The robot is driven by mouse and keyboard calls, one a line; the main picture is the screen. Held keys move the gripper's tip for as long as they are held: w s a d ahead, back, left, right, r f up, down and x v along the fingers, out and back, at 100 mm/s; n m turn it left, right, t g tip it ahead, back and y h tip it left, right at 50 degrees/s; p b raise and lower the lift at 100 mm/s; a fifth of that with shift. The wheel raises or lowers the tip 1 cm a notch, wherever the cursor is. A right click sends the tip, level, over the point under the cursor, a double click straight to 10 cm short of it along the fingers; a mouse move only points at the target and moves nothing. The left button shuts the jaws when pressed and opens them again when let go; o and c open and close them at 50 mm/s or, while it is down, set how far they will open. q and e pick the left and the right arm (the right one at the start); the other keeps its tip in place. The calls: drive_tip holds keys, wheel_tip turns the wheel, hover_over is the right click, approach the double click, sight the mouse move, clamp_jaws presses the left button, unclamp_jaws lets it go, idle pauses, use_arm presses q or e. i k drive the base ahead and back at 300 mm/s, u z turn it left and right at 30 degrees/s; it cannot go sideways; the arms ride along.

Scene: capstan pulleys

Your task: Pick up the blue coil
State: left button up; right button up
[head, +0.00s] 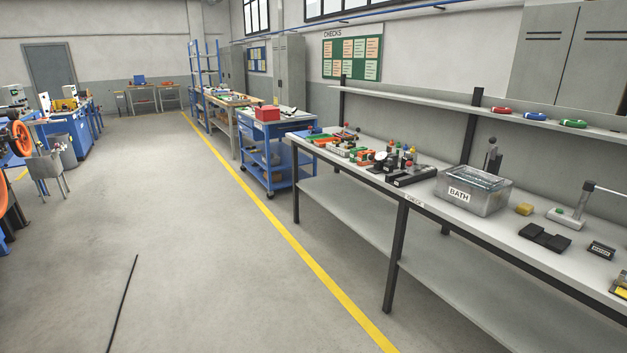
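A small blue coil (535,116) lies on the long grey shelf (430,96) above the workbench at the right. It lies between a red coil (501,110) on its left and a green coil (573,123) on its right, with gaps between them. Neither of my grippers is in view.
Below the shelf, the workbench (480,219) carries a clear box labelled BATH (474,191), a yellow block (524,209), black blocks (545,237) and a stand (567,217). A blue cart (268,150) stands beyond. The floor left of the yellow line is mostly open; a thin black rod-like thing (122,303) shows there.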

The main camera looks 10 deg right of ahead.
sight(532, 116)
drive_tip(key=z, duration=0.3)
drive_tip(key=i, duration=1.25)
drive_tip(key=z, duration=1.5)
drive_tip(key=i, duration=1)
drive_tip(key=z, duration=0.95)
